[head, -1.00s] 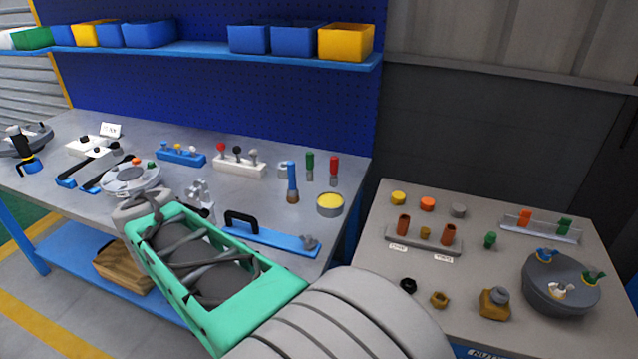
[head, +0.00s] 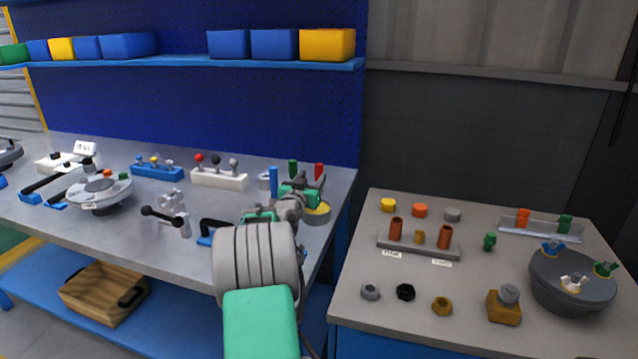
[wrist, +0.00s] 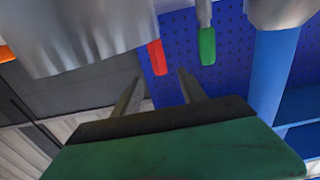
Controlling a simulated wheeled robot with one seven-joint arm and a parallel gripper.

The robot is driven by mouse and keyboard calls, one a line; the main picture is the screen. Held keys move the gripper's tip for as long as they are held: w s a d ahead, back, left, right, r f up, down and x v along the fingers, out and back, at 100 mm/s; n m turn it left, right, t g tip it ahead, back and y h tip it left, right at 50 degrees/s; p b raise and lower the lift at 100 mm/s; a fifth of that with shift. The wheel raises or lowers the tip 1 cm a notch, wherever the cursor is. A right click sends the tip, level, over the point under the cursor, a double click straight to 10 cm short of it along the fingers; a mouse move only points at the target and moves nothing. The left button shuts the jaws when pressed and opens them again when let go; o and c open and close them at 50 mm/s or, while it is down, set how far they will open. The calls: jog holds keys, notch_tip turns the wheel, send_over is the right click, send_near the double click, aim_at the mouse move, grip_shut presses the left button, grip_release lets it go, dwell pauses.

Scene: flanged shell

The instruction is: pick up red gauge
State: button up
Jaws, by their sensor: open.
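The red gauge (head: 319,172) is a red-handled tool near the back right of the grey workbench; its lower part is hidden behind my arm. It also shows in the wrist view (wrist: 157,57), upside down, just beyond my fingertips and roughly in line with the gap between them. My gripper (wrist: 158,85) is open and empty. In the head view my gripper (head: 307,192) is over the bench close to the handles, its fingers hard to make out. A green-handled tool (head: 293,168) stands left of the red one, and also shows in the wrist view (wrist: 207,45).
A blue-handled tool (head: 273,182) stands close on the left, and a yellow-topped round tin (head: 318,215) in front. The blue pegboard (head: 200,110) rises behind, under a shelf of bins. A side table (head: 350,270) with many parts is to the right.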

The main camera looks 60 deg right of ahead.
aim_at(318, 169)
jog(key=d, duration=0.5)
jog(key=shift+w+d+f, duration=0.2)
jog(key=shift+w+d, duration=0.1)
jog(key=shift+w, duration=0.1)
jog(key=shift+c, duration=0.6)
grip_shut()
jog(key=shift+r, duration=0.15)
